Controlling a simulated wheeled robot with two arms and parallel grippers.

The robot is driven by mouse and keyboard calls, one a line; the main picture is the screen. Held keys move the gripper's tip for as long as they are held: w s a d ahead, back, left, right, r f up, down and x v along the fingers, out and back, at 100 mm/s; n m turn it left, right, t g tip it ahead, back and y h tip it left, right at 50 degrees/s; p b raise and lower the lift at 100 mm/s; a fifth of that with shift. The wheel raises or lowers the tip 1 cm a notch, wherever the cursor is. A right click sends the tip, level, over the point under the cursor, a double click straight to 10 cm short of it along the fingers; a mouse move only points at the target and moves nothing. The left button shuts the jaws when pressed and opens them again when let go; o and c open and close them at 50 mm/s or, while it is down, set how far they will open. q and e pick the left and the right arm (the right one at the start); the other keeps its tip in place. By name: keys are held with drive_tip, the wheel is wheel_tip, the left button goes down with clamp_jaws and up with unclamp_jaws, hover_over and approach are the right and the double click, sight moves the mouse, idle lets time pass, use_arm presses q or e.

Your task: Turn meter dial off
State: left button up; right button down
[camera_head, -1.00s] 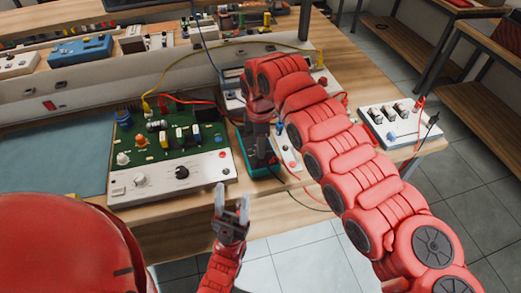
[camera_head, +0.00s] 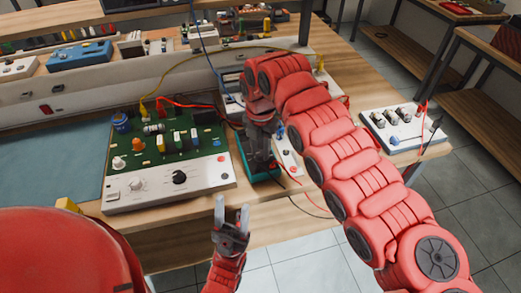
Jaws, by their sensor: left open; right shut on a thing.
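The teal-edged meter (camera_head: 243,158) lies near the front edge of the workbench, right of the green circuit board. My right gripper (camera_head: 262,163) points down over the meter and is shut at its face, where the dial appears to be. The gripper covers the dial, so its setting cannot be seen. My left gripper (camera_head: 232,210) is open and empty, fingers pointing up, just in front of the bench's front edge.
The green circuit board (camera_head: 165,150) with knobs stands left of the meter. Red and yellow cables run around the meter. A white module (camera_head: 402,128) sits at the right corner. My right arm covers much of the bench's right part.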

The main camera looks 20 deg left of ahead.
drive_tip(key=shift+n, duration=1.1)
drive_tip(key=c, duration=0.6)
unclamp_jaws()
wheel_tip(320, 180, up, 12)
wheel_tip(320, 180, up, 5)
drive_tip(key=p, duration=0.6)
hover_over(259, 153)
drive_tip(key=shift+w+d+r, duration=0.1)
drive_tip(key=shift+d+r, duration=0.05)
drive_tip(key=shift+r, duration=0.05)
